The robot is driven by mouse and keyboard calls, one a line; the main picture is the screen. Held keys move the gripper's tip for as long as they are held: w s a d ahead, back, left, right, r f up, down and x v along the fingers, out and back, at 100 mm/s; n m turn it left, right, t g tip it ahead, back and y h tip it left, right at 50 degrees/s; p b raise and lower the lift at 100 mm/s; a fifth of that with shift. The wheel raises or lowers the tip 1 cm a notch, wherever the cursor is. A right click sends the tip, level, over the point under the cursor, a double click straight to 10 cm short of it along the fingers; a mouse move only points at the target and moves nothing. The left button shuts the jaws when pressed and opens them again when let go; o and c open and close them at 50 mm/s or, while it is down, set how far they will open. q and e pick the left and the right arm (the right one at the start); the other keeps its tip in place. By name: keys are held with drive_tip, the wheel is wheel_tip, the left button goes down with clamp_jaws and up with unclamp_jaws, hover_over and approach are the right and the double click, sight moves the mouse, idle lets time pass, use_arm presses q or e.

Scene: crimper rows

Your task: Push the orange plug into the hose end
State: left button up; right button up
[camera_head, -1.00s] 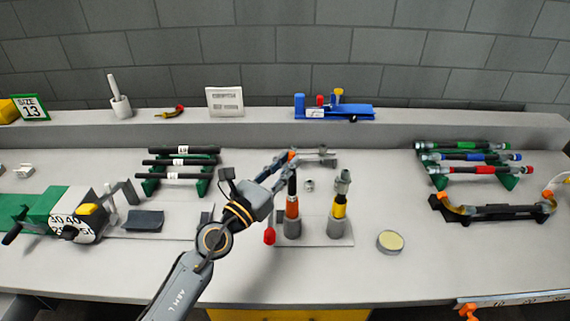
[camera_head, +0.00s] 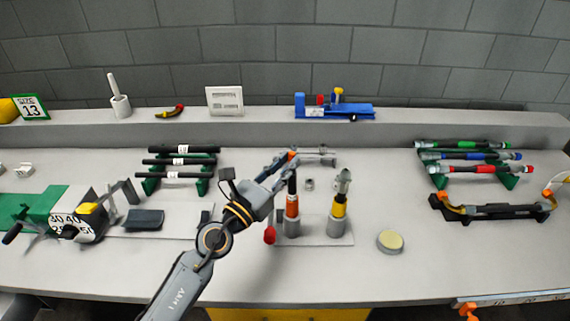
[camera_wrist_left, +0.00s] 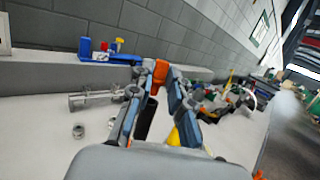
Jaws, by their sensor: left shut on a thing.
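My left gripper (camera_head: 289,161) is shut on the orange plug (camera_head: 292,154) above the front middle of the bench. In the left wrist view the plug (camera_wrist_left: 160,74) sits between the fingertips (camera_wrist_left: 164,82). A black hose end (camera_head: 292,184) points up directly below the plug, rising from an orange-banded fitting (camera_head: 292,207) in a grey holder. It also shows in the left wrist view (camera_wrist_left: 146,118), under the plug. I cannot tell whether plug and hose touch. My right gripper is not in view.
A yellow-banded fitting (camera_head: 339,207) stands just right in a second grey holder. A red-tipped item (camera_head: 270,235) is close left. A round tin (camera_head: 390,241) lies right. Racks of hoses (camera_head: 180,162) stand left and right (camera_head: 470,155). The bench front is clear.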

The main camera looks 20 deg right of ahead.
use_arm(q)
drive_tip(key=shift+f+b, duration=1.25)
drive_tip(key=shift+f, duration=0.2)
drive_tip(key=o, duration=0.8)
drive_tip(key=v, duration=1.2)
drive_tip(key=shift+s, duration=0.1)
drive_tip(key=shift+r, duration=0.1)
